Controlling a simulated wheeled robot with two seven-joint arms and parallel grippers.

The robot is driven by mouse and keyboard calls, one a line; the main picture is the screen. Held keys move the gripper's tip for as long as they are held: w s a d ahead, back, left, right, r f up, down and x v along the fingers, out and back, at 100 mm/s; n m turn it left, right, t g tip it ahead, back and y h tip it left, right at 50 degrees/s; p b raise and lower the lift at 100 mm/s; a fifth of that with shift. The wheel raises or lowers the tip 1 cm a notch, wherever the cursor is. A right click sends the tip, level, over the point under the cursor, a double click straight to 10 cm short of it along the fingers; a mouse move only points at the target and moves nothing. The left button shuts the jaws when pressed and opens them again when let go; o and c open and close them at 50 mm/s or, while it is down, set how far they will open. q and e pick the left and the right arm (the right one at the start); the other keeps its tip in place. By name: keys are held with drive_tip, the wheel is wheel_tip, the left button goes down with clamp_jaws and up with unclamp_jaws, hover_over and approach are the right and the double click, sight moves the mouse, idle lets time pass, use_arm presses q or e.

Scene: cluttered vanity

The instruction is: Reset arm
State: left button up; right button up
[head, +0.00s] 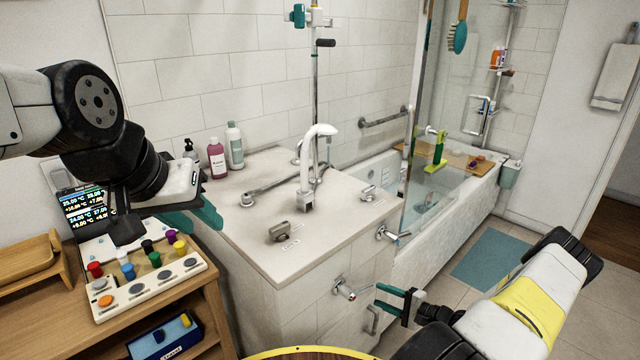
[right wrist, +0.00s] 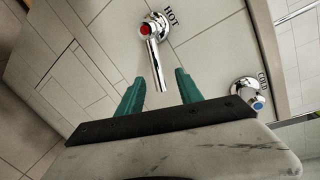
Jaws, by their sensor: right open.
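My right gripper (head: 378,296) is open and empty in front of the white vanity's front face. In the right wrist view its two teal fingers (right wrist: 160,78) are spread apart. The chrome lever of the tap marked HOT (right wrist: 157,60) shows between and beyond them; I see no contact. That tap (head: 343,290) is just left of the fingertips in the head view. My left gripper (head: 200,215) hangs at the left, above the wooden shelf beside the vanity. Its teal fingers are seen edge-on and partly overlap, so its opening is unclear.
The tap marked COLD (right wrist: 250,94) is at right in the wrist view. The countertop (head: 250,215) bears a white spout (head: 312,160) and bottles (head: 234,147). A button panel (head: 150,285) sits on the wooden shelf (head: 215,290). The floor by the teal mat (head: 490,257) is open.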

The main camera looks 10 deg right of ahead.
drive_tip(key=s+a+r+n+g+h, duration=0.1)
drive_tip(key=s+a+r+n+g, duration=0.2)
drive_tip(key=r, duration=0.7)
drive_tip(key=a+r+n+g+h, duration=0.1)
drive_tip(key=a+r+n+g, duration=0.3)
drive_tip(key=r, duration=0.6)
drive_tip(key=s+a+r+n+g, duration=0.2)
drive_tip(key=a+r+n+g, duration=0.15)
drive_tip(key=r, duration=0.75)
drive_tip(key=s+a+r+n+t+h, duration=0.1)
drive_tip(key=s+r+t+h, duration=0.1)
drive_tip(key=s+r, duration=0.7)
drive_tip(key=s+a+r+n+t+h, duration=0.1)
drive_tip(key=s+r+n+t+h, duration=0.1)
drive_tip(key=s+r, duration=0.6)
drive_tip(key=s+t+h, duration=0.1)
drive_tip(key=h, duration=0.1)
drive_tip(key=shift+a+r+h, duration=0.25)
drive_tip(key=shift+r+h, duration=0.05)
drive_tip(key=shift+r, duration=0.05)
